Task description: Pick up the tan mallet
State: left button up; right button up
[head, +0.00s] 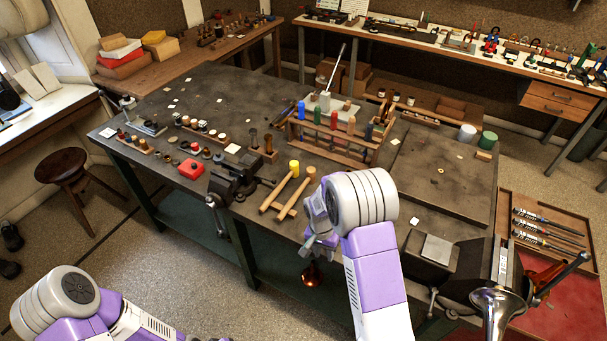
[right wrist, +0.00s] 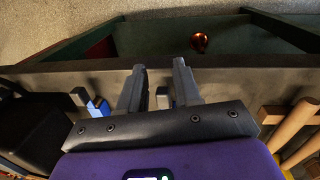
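The tan mallet (head: 297,196) lies on the dark workbench near its front edge, beside a similar mallet with a yellow head (head: 294,168). Tan wooden pieces from this pair show at the right edge of the right wrist view (right wrist: 294,128); which mallet each belongs to is hard to tell. My right gripper (head: 312,241) is over the bench's front edge, just right of the mallets and apart from them. In the right wrist view its two fingers (right wrist: 158,84) stand apart with nothing held between them. My left gripper is out of view; only the left arm shows at bottom left.
A dark vise (head: 233,178) stands left of the mallets. A wooden rack (head: 335,140) of coloured handles stands behind them. A shiny copper-coloured piece (head: 311,275) is low, below the bench edge.

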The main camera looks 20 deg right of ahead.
aim_at(310, 172)
jog(key=i, duration=0.95)
